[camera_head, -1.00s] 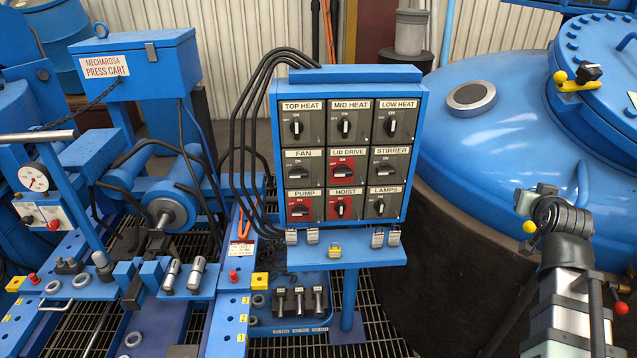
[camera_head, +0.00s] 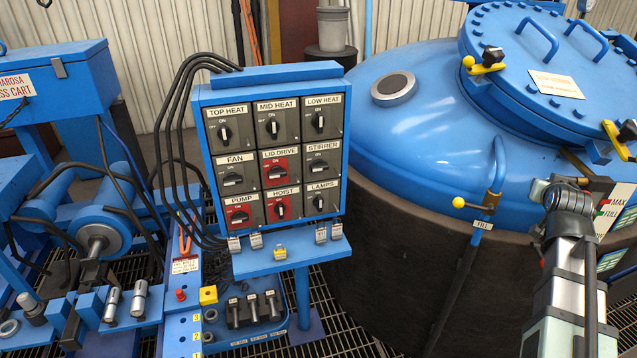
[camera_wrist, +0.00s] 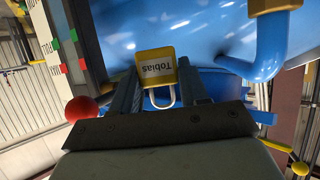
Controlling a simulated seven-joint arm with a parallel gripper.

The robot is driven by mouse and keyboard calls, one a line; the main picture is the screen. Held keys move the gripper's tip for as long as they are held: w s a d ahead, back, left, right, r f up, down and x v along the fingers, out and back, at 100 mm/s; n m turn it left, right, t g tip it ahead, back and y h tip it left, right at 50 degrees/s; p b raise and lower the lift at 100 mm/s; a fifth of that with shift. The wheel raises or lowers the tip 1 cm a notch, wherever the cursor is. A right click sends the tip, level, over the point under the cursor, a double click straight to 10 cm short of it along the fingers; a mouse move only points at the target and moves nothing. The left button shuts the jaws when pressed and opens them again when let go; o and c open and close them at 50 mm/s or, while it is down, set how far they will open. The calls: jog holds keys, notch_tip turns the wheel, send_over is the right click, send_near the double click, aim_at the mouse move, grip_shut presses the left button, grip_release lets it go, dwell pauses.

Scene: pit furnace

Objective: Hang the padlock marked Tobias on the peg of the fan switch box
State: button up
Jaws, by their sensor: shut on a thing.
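The yellow padlock marked Tobias (camera_wrist: 156,66) is between the two fingers of my gripper (camera_wrist: 158,78) in the wrist view. Its label reads upside down and its silver shackle points back toward the palm. In the head view my arm is at the right, over the furnace side; the fingers and padlock are hidden there. The fan switch box (camera_head: 233,173) is at the left of the middle row on the blue switch panel, with a black knob. I cannot make out its peg. My gripper is well to the right of the panel.
A ledge (camera_head: 300,257) under the panel holds several silver padlocks and a yellow one (camera_head: 280,252). Black cables (camera_head: 165,110) arch over the panel's left side. The blue furnace (camera_head: 420,95) and a yellow-knobbed lever (camera_head: 475,205) stand between panel and arm.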

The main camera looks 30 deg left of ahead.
dwell(0.8)
jog(key=s+a+f+h, duration=0.1)
jog(key=s+a+f, duration=0.3)
jog(key=s+f, duration=0.3)
jog(key=s+a+f+n+g+y, duration=0.1)
jog(key=s+a+n+g+y, duration=0.3)
jog(key=a, duration=1.6)
jog(key=s+a+n+t+y, duration=0.15)
jog(key=s+a, duration=0.35)
jog(key=a, duration=1.4)
jog(key=s+a+n+g+y, duration=0.1)
jog(key=s+a, duration=0.3)
jog(key=a, duration=0.3)
jog(key=s+a+f+n+g+y, duration=0.1)
jog(key=s+a, duration=0.4)
jog(key=a, duration=0.3)
jog(key=s+a+n+g+y, duration=0.1)
jog(key=s+a, duration=0.3)
jog(key=a, duration=0.4)
jog(key=shift+s+f, duration=0.3)
jog(key=shift+f, duration=0.1)
jog(key=shift+n+y, duration=0.25)
jog(key=shift+w+a+f, duration=0.2)
jog(key=shift+w+a, duration=0.75)
jog(key=shift+w+a+f, duration=0.2)
jog(key=shift+w+a, duration=0.7)
jog(key=shift+w, duration=0.05)
jog(key=shift+w+a+f, duration=0.2)
jog(key=shift+w+a, duration=0.75)
